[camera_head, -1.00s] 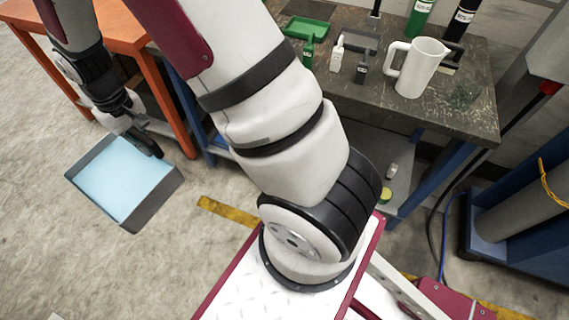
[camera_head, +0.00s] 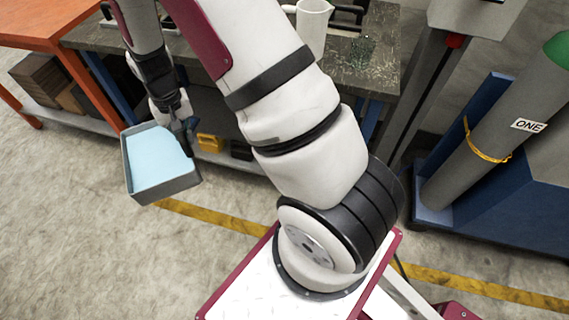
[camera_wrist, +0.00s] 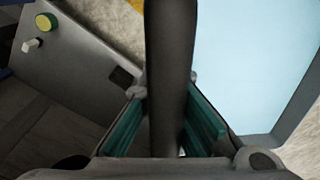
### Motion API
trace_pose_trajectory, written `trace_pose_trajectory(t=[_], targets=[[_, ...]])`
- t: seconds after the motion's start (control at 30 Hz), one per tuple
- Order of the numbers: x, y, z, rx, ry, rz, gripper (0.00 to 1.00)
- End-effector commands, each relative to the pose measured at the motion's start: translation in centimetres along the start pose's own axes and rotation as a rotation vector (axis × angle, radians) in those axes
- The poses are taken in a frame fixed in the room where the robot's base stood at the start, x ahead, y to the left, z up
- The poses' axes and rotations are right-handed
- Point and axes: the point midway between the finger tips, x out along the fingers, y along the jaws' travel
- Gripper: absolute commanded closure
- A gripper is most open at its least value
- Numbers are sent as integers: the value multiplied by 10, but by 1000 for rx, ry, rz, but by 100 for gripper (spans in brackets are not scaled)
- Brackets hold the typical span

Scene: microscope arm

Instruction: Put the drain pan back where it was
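The drain pan (camera_head: 166,190) is a dark grey, shallow rectangular tray with a light blue inside. It hangs in the air at the left of the head view, above the concrete floor and in front of the workbench. My gripper (camera_head: 187,124) is at its right side. In the wrist view, a dark bar stands between the green-padded fingers of my gripper (camera_wrist: 165,125), and the pan's grey rim (camera_wrist: 294,112) and blue inside fill the right. My gripper appears shut on the pan's handle or edge; the exact contact is partly hidden.
A dark-topped workbench (camera_head: 362,75) with a white pitcher (camera_head: 312,28) stands behind. An orange table (camera_head: 45,30) is at the far left. A gas cylinder (camera_head: 495,125) on a blue stand is at the right. Open floor (camera_head: 75,240) with a yellow line lies in front.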

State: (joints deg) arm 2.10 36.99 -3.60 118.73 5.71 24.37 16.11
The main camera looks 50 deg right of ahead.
Motion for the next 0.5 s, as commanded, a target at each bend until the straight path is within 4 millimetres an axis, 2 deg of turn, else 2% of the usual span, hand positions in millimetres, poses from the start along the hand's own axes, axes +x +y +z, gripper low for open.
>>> trace_pose_trajectory(t=[0.03, 0.27, 0.5], targets=[[30, 4, -12, 83, -2, 1, 100], [115, 36, -42, 486, 2, -2, 100], [204, 81, -61, 919, 7, -4, 100]])
